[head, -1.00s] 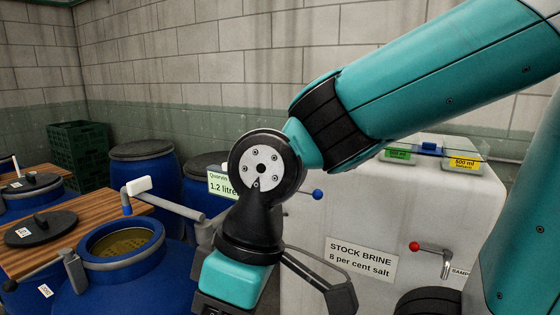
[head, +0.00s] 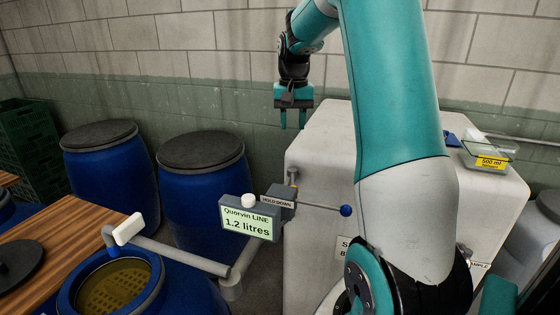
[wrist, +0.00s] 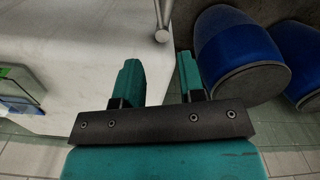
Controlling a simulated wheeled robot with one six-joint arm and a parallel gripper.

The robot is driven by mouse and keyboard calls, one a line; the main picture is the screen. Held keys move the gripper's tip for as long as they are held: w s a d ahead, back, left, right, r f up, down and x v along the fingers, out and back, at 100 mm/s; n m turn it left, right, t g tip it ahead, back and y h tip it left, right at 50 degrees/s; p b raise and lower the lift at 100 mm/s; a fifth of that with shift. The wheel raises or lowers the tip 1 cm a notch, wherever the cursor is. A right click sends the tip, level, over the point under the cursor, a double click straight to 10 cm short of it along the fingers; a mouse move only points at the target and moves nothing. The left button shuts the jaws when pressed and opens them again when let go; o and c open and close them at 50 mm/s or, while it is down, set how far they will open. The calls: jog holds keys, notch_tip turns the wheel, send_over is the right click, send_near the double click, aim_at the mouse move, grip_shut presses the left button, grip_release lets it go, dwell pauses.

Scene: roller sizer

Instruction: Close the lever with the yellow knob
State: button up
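No lever with a clearly yellow knob shows in these views. A small yellowish part (head: 293,177) sits above the grey hold-down box (head: 279,200) at the white tank's left edge; I cannot tell whether it is a knob. A lever with a blue knob (head: 346,210) sticks out to the right from that box. My gripper (head: 293,126) hangs fingers down, open and empty, above and behind the box, apart from it. In the wrist view my gripper (wrist: 159,62) has a clear gap between its fingers, with a metal rod end (wrist: 162,35) beyond them.
The white tank (head: 315,155) stands at the centre right, partly hidden by my arm. Blue drums (head: 205,190) stand at the left. A display (head: 247,225) reads 1.2 litres above a grey pipe (head: 185,258). An open blue drum (head: 75,295) is at the front left.

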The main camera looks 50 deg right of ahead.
aim_at(293, 181)
jog(key=f+p, duration=0.1)
jog(key=f, duration=0.4)
jog(key=f+p, duration=0.1)
jog(key=f, duration=0.5)
jog(key=f+p, duration=0.1)
jog(key=f, duration=0.5)
jog(key=shift+d+f, duration=0.1)
jog(key=shift+d, duration=0.3)
grip_shut()
